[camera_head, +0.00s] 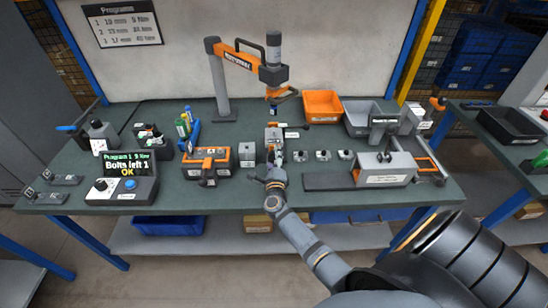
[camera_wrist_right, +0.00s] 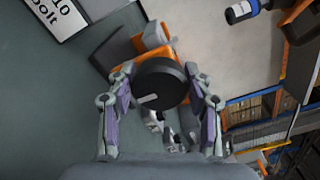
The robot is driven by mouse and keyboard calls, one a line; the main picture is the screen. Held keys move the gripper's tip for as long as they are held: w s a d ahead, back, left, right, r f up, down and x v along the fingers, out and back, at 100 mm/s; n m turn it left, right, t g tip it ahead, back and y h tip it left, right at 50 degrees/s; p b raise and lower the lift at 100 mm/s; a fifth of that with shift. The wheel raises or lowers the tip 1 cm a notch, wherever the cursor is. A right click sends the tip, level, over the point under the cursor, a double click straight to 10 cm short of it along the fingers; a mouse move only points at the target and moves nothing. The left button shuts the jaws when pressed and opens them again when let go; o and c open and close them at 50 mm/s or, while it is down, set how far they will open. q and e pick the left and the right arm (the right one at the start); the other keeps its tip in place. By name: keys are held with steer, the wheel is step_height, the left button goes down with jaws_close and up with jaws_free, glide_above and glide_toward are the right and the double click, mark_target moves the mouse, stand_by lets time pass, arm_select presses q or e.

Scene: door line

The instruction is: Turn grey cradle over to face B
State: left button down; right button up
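In the head view a grey block (camera_head: 273,134) with an orange part and a white label stands mid-bench. A longer grey body (camera_head: 388,168) with a white label lies on the right half of the bench. Which one is the grey cradle I cannot tell, and no face letter is readable. My right gripper (camera_head: 268,178) is at the bench's front, just in front of the mid-bench block. In the right wrist view my right gripper (camera_wrist_right: 160,72) has its fingers spread either side of a round black knob (camera_wrist_right: 160,84) over an orange part; contact is unclear. My left gripper is out of view.
A control box (camera_head: 122,188) with a screen reading "Bolts left 1 OK" stands at left. An orange-and-black unit (camera_head: 207,160) is left of the gripper. A tool arm (camera_head: 245,60) hangs overhead. Orange (camera_head: 322,104) and grey (camera_head: 362,118) bins stand behind.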

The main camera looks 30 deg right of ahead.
steer(key=o, duration=0.5)
steer(key=shift+c, duration=0.2)
steer(key=v, duration=1.2)
steer(key=shift+f, duration=0.1)
